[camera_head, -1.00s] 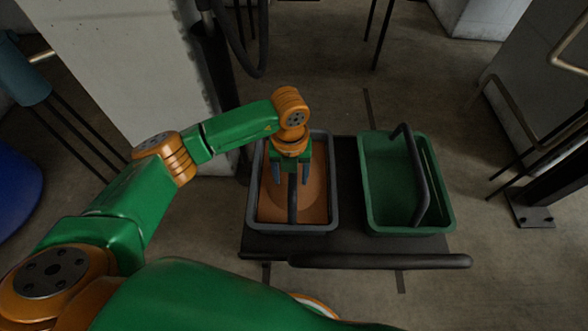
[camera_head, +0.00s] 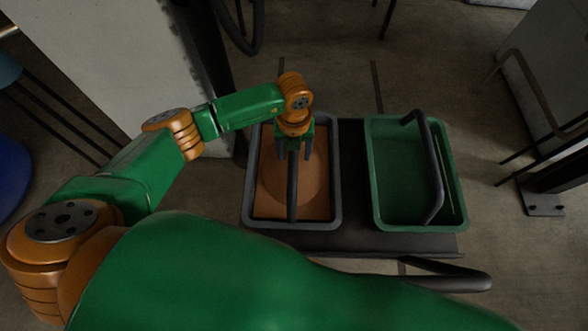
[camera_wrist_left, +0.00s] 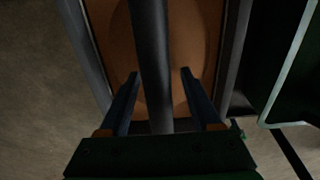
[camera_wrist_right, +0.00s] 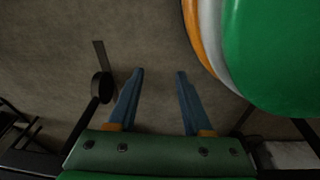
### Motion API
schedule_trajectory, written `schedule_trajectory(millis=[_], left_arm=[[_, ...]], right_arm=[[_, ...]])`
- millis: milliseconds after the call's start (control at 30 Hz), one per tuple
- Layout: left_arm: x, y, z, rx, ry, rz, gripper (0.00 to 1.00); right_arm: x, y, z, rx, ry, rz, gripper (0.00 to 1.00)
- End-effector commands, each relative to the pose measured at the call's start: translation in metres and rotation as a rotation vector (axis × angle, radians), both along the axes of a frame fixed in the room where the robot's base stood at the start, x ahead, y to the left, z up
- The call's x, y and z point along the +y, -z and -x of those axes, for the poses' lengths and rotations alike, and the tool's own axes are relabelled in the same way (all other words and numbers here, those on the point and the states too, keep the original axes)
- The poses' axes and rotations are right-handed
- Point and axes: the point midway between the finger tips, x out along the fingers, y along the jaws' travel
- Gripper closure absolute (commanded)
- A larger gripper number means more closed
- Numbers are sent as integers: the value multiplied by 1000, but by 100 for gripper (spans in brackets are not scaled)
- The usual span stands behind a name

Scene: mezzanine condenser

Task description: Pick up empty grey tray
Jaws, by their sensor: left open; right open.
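A grey tray (camera_head: 334,190) with a dark bar handle (camera_head: 292,186) along its middle stands on the left of a dark cart. Its inside shows an orange-brown surface with a rounded shape; I cannot tell whether this is a load or the tray's floor. My left gripper (camera_head: 294,155) is over the tray, open, with a finger on each side of the handle. In the left wrist view the handle (camera_wrist_left: 150,50) runs between the open fingers (camera_wrist_left: 159,74), with no clear contact. My right gripper (camera_wrist_right: 160,73) is open and empty above bare floor.
A green tray (camera_head: 376,190) with a dark handle stands close on the right on the dark cart (camera_head: 352,180); it looks empty. The cart's push bar (camera_head: 465,281) is at the near side. A pale block (camera_head: 130,70) stands left; metal rails (camera_head: 525,90) stand right.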

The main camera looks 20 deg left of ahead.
Motion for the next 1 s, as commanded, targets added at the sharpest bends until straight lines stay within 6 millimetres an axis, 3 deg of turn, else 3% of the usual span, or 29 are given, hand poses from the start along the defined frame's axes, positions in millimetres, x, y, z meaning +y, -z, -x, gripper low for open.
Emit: schedule_trajectory(millis=[167, 400, 1000], left_arm=[[0, 0, 0, 0, 0, 0, 35], [0, -1, 0, 0, 0, 0, 100], [0, -1, 0, -1, 0, 1, 100]], right_arm=[[0, -1, 0, 1, 0, 0, 50], [0, -1, 0, 1, 0, 0, 50], [0, 0, 1, 2, 1, 0, 50]])
